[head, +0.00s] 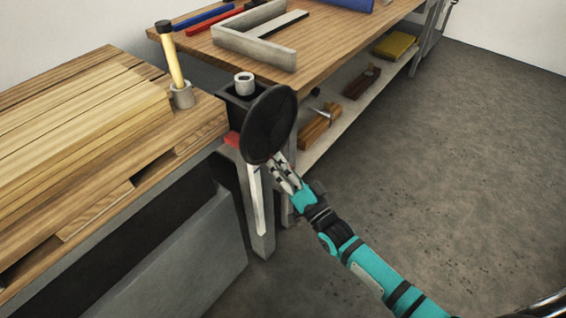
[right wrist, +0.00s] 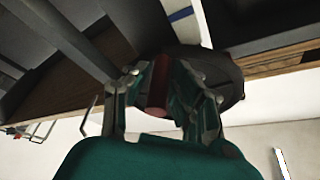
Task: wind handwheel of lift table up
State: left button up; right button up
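The handwheel (head: 270,125) is a dark round disc, tilted, at the corner between the two wooden-topped tables in the head view. In the right wrist view its dark rim (right wrist: 222,72) shows behind the fingers. My right gripper (head: 279,167) is at the wheel's lower edge. In the right wrist view my right gripper (right wrist: 160,82) has its fingers closed in on both sides of a dark red cylindrical grip (right wrist: 158,88). The wheel hides this grip's contact in the head view. My left gripper is out of view.
Stacked planks (head: 80,110) and a mallet (head: 173,60) in a grey cup (head: 182,95) are at the left. A workbench (head: 205,48) with a grey frame (head: 255,40) stands behind, with a lower shelf (head: 340,122). The floor (head: 440,170) at right is clear.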

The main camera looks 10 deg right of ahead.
jog(key=shift+o, duration=1.3)
jog(key=shift+r, duration=0.15)
jog(key=shift+d, duration=0.1)
jog(key=v, duration=1.2)
